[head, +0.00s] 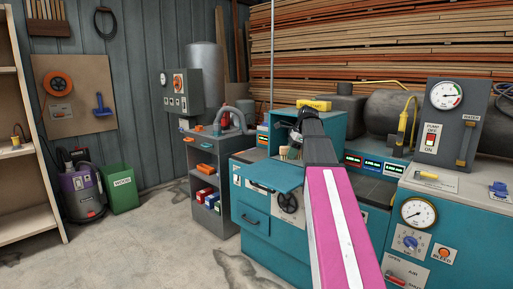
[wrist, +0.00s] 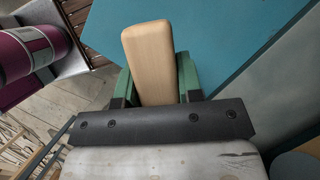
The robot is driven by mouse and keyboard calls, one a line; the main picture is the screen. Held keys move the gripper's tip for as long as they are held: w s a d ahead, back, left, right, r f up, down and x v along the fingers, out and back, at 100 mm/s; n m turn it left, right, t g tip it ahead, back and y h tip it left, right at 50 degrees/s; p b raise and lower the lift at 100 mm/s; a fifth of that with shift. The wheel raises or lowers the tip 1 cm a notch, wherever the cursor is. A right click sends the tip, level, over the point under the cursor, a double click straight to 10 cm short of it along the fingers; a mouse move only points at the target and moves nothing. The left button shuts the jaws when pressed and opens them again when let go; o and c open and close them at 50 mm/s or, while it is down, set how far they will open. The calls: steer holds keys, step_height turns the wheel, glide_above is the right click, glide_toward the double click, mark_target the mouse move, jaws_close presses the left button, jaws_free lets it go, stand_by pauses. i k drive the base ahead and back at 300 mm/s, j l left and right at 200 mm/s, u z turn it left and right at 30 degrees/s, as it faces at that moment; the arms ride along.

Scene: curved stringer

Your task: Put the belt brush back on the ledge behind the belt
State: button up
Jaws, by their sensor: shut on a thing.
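The belt brush shows in the wrist view as a pale wooden block (wrist: 148,55) with rounded corners, held between two green fingers. My gripper (wrist: 153,85) is shut on it. In the head view my gripper (head: 294,140) is small and partly hidden by my pink arm, at the opening of a teal machine (head: 262,215). A pale tan piece (head: 284,153), which looks like part of the brush, shows just below it. The belt and the ledge behind it cannot be made out; my arm and the teal housing hide much of that area.
A teal flap or shelf (head: 268,176) juts from the machine's front, just left of my arm. A yellow object (head: 314,104) lies on top of the housing. A grey shelf unit (head: 207,185) stands to the left. A gauge panel (head: 449,120) stands to the right. The floor at front left is clear.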

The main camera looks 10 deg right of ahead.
mark_target(366, 150)
steer(key=i+z, duration=0.1)
steer(key=z, duration=0.25)
steer(key=j+z, duration=0.15)
steer(key=z, duration=0.15)
steer(key=i+j+z, duration=0.1)
steer(key=z, duration=0.25)
steer(key=i+j+z, duration=0.1)
steer(key=i+z, duration=0.2)
steer(key=i, duration=0.25)
